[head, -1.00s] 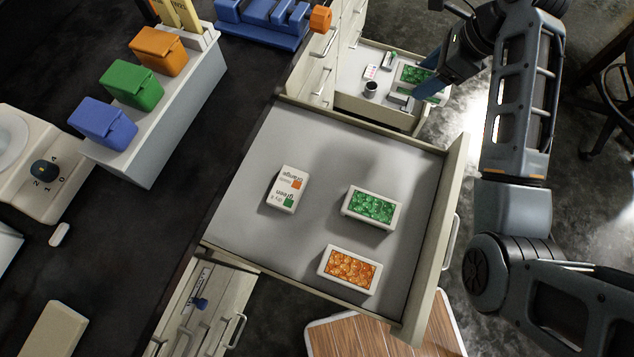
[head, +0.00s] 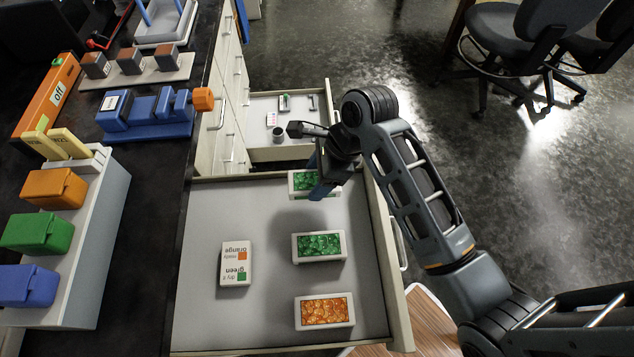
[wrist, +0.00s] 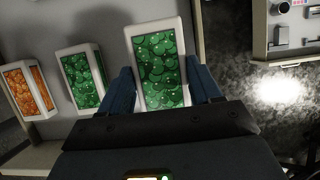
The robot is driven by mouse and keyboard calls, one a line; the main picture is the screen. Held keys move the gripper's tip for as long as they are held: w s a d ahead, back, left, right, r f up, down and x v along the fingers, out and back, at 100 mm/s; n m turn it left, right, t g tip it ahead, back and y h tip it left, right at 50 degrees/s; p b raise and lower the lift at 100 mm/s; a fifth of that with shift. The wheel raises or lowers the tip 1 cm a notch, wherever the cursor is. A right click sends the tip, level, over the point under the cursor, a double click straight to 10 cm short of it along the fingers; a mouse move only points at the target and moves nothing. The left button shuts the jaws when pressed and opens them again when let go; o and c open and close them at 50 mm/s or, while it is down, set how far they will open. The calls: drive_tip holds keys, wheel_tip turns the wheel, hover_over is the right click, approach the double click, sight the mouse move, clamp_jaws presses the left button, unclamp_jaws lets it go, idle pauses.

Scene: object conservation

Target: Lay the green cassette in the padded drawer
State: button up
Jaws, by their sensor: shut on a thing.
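My gripper (head: 322,182) is shut on a white-framed green cassette (head: 302,181), which shows green round pieces on its face. In the head view they are over the far end of the large grey-floored drawer (head: 207,205); I cannot tell whether the cassette touches the floor. In the wrist view the held cassette (wrist: 160,62) sits between my two blue fingers. A second green cassette (head: 319,246) lies in the same drawer, with an orange cassette (head: 325,311) nearer. The padding is not clearly distinguishable.
A printed card or box (head: 235,263) lies at the left in the large drawer. A smaller open drawer (head: 262,103) beyond holds a dark cup (head: 279,133) and small items. Orange (head: 54,187), green (head: 38,232) and blue (head: 27,285) bins stand on the left counter.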

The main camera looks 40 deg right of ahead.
drive_tip(key=shift+f, duration=1.95)
drive_tip(key=shift+f, duration=0.1)
drive_tip(key=o, duration=1.2)
drive_tip(key=shift+c, duration=0.2)
drive_tip(key=v, duration=1.2)
drive_tip(key=shift+a, duration=0.1)
